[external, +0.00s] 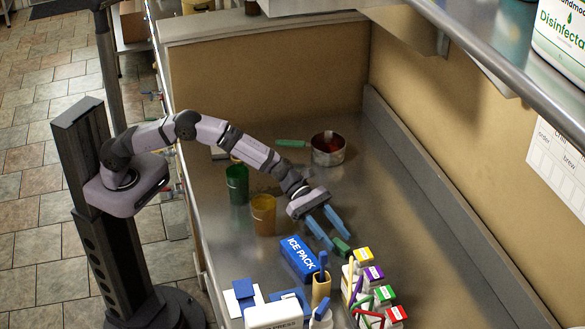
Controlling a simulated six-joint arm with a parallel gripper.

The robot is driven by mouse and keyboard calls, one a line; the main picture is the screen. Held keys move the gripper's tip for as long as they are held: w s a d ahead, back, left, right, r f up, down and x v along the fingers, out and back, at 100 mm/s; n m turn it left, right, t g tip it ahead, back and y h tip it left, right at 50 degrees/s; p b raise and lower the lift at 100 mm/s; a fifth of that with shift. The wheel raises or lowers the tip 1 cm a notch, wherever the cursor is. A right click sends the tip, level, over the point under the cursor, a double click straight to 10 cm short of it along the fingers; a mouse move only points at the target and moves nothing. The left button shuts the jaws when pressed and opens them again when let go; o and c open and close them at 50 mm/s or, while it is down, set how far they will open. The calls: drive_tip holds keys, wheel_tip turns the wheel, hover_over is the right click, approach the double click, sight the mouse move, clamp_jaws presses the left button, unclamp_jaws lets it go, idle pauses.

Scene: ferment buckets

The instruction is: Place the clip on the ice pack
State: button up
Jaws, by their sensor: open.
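The blue ice pack (300,259), with white lettering, lies on the steel counter below and left of my gripper. My gripper (339,241) has two blue fingers, spread apart and pointing down toward the counter. A small dark green piece (342,247), which looks like the clip, is at the fingertips, just right of the ice pack. I cannot tell whether the fingers touch it, and part of it may be hidden behind them.
Green (237,184) and amber (263,214) buckets stand left of my gripper. A pot (327,149) with a green handle is behind. Several small cartons (373,280) and a tan holder (321,289) crowd the front. The counter's right side (420,225) is clear.

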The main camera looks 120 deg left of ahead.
sight(339, 243)
drive_tip(key=shift+w+d+f, duration=0.2)
drive_tip(key=shift+w+d, duration=0.2)
drive_tip(key=shift+w, duration=0.05)
drive_tip(key=shift+p+x, duration=0.5)
drive_tip(key=shift+x, duration=0.55)
clamp_jaws()
